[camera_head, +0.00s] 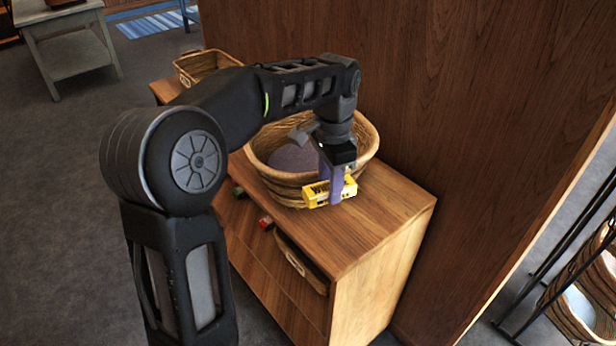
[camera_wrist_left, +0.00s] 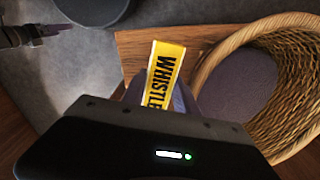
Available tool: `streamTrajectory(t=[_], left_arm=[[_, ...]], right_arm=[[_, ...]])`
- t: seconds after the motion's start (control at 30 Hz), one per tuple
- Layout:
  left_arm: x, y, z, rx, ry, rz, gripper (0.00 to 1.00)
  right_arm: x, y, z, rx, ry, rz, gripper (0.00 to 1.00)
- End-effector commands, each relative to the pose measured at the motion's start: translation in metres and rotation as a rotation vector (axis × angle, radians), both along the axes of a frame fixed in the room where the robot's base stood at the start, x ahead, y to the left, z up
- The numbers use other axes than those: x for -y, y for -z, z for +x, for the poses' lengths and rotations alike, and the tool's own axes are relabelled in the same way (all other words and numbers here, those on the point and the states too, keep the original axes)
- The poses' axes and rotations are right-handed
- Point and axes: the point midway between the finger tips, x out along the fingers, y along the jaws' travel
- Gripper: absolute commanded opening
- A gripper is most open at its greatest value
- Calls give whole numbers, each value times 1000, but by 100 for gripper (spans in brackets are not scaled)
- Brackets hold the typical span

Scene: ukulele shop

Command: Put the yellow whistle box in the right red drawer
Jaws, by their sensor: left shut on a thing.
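The yellow whistle box (camera_head: 317,195) is in my left gripper (camera_head: 336,188), which is shut on it. They are above the wooden cabinet's top, by the front rim of a large wicker basket. In the left wrist view the box (camera_wrist_left: 163,75) shows its black "WHISTLE" lettering; its lower end is hidden by my gripper body. A small red thing (camera_head: 265,223), perhaps a drawer handle, shows on the cabinet's front; no red drawer can be made out clearly. A dark jointed part at the upper left of the wrist view looks like my right gripper (camera_wrist_left: 38,33); its jaws are unclear.
The large wicker basket (camera_head: 370,140) on the cabinet (camera_head: 385,222) holds a round purple-grey thing (camera_head: 293,158). Another basket (camera_head: 302,268) sits in the cabinet's front. A wooden wall (camera_head: 450,120) stands behind. Grey floor lies open at left.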

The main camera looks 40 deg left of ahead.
Motion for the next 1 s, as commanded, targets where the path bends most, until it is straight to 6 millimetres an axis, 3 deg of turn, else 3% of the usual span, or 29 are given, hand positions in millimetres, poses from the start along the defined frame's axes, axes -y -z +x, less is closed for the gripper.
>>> streamTrajectory(t=[0.23, 0.43, 0.93, 1.0], left_arm=[[71, 36, 49, -3, -345, 3, 0], [106, 53, 75, -1, -550, 2, 0], [108, 54, 77, 0, -575, 0, 0], [108, 54, 77, 1, -574, 1, 0]], right_arm=[[0, 0, 0, 0, 0, 0, 91], [0, 0, 0, 0, 0, 0, 91], [0, 0, 0, 0, 0, 0, 91], [0, 0, 0, 0, 0, 0, 87]])
